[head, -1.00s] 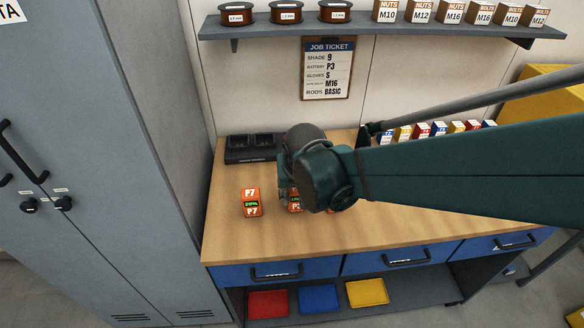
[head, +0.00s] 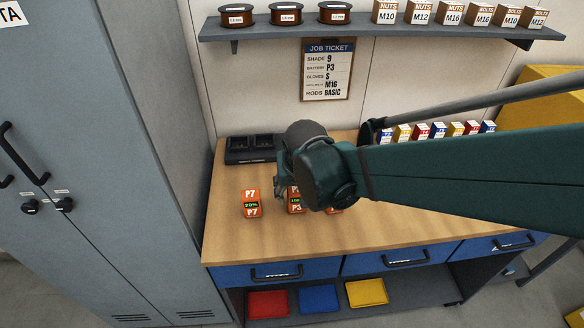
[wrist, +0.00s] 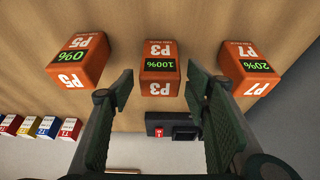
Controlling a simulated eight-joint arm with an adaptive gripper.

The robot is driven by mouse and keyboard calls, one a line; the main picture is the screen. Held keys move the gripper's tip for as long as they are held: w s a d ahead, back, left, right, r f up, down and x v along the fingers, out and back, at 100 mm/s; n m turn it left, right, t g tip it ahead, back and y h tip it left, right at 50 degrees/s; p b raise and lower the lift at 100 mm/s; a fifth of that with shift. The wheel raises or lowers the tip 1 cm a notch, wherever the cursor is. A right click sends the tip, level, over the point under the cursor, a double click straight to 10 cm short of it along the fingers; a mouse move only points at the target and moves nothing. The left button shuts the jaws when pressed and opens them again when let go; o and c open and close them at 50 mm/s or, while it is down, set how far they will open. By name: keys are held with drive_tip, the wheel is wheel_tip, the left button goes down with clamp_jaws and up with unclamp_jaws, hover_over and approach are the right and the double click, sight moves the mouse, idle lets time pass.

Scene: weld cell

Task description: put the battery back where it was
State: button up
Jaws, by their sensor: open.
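Three orange batteries stand in a row on the wooden bench. The P7 battery (head: 251,203), with a 20% display, stands at the left in the head view and at the right in the wrist view (wrist: 248,68). The P3 battery (wrist: 160,68), with a 100% display, is in the middle; my arm partly hides it in the head view (head: 295,207). The P5 battery (wrist: 78,60) reads 0% and is mostly hidden in the head view. My gripper (wrist: 160,85) is open and empty, its fingers either side of the line to P3, with P3 just beyond the fingertips.
A black charger (head: 250,149) stands at the bench's back left and shows partly in the wrist view (wrist: 172,125). Small coloured boxes (head: 430,131) line the back right. A job ticket (head: 327,69) on the wall lists battery P3. Bare bench (head: 275,240) lies in front of the batteries.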

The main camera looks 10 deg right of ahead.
drive_tip(key=p+v, duration=0.2)
drive_tip(key=v, duration=0.8)
drive_tip(key=shift+s+r, duration=0.1)
idle(0.8)
drive_tip(key=s+d+r+t, duration=0.2)
drive_tip(key=s+d, duration=0.8)
drive_tip(key=d, duration=0.4)
drive_tip(key=shift+d+r+t, duration=0.15)
drive_tip(key=shift+r+t, duration=0.2)
drive_tip(key=shift+t, duration=0.05)
drive_tip(key=shift+s, duration=0.15)
idle(0.9)
